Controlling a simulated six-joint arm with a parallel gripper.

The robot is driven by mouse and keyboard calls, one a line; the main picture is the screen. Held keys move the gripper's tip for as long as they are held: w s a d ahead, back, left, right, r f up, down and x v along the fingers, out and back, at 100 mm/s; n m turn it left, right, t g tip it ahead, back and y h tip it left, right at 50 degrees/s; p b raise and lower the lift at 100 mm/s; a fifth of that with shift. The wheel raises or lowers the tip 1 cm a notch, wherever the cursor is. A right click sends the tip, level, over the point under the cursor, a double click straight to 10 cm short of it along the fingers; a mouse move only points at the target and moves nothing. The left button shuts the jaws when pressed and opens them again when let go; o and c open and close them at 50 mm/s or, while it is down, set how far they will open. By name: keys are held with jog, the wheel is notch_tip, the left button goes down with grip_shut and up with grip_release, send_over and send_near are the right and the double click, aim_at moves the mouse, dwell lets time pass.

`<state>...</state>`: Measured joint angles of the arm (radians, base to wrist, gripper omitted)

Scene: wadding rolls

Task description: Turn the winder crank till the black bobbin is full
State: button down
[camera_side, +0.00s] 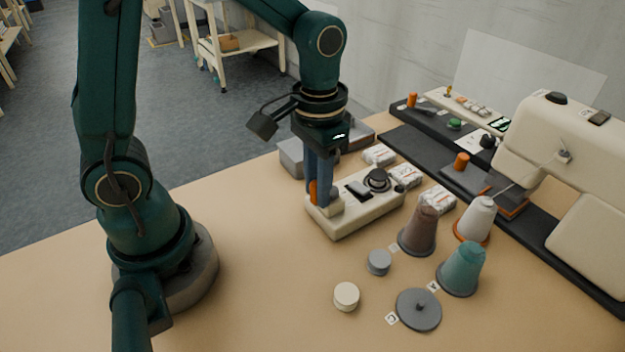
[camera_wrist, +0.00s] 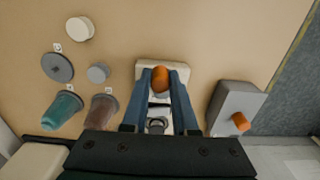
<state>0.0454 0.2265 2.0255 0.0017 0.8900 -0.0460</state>
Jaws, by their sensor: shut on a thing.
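The winder (camera_side: 352,215) is a low cream box on the table. A black bobbin (camera_side: 377,179) sits on its far right end; how full it is I cannot tell. The crank's orange knob (camera_side: 313,191) stands at the near left end. My gripper (camera_side: 319,192) points straight down there, its blue fingers shut on the knob. In the wrist view, the orange knob (camera_wrist: 160,79) shows between the two fingertips, and the winder (camera_wrist: 150,68) is partly hidden beneath the fingers. The crank arm is mostly hidden.
Brown (camera_side: 418,232), white (camera_side: 477,217) and teal (camera_side: 461,268) thread cones stand to the right. A grey disc (camera_side: 418,309) and two small round pieces lie in front. A cream sewing machine (camera_side: 570,150) is at the right. A grey box (camera_wrist: 236,100) stands beside the winder.

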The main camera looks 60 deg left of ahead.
jog(key=shift+w+a+r, duration=0.1)
jog(key=shift+w+a, duration=0.15)
jog(key=shift+a, duration=0.7)
jog(key=shift+w+a, duration=0.85)
jog(key=shift+w, duration=0.75)
